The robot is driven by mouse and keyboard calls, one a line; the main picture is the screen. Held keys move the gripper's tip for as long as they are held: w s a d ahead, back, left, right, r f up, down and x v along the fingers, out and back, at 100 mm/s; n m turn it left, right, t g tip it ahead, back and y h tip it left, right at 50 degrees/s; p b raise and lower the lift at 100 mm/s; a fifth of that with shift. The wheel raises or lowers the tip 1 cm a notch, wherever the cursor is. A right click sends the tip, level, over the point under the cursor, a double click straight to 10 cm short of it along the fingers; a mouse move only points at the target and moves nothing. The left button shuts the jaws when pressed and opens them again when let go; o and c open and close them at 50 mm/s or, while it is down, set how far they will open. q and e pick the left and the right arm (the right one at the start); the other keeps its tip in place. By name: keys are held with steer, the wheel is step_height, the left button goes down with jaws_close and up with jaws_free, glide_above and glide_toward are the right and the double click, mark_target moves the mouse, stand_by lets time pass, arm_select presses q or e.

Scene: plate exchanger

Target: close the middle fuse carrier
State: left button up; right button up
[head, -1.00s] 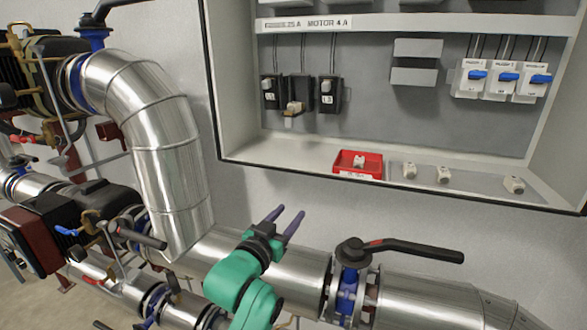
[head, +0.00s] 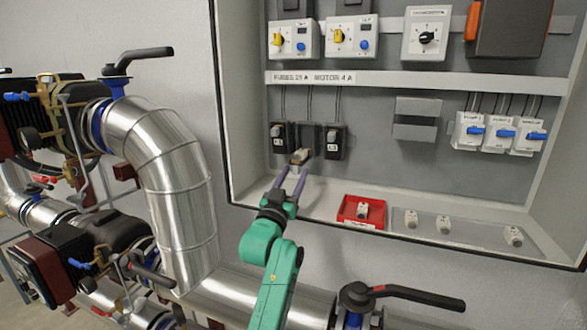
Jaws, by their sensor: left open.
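The middle fuse carrier (head: 301,156) sits in a row of black fuse holders under the label strip. It is tilted out and down from its holder, and its pale front faces forward. A shut-looking black carrier labelled L1 (head: 278,139) stands to its left and another, L3 (head: 334,142), to its right. My left gripper (head: 292,175) is open, its two purple fingers pointing up just below the middle carrier. The tips look close to the carrier; I cannot tell whether they touch it. My right gripper is not in view.
A red tray (head: 350,222) with a small white fuse (head: 362,210) lies on the cabinet floor (head: 260,190). Several loose fuses lie to its right. Three white breakers (head: 498,132) are at the right. A valve with a black lever (head: 420,296) stands below the cabinet.

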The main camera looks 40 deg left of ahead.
arm_select(q)
jaws_close()
stand_by(1.4)
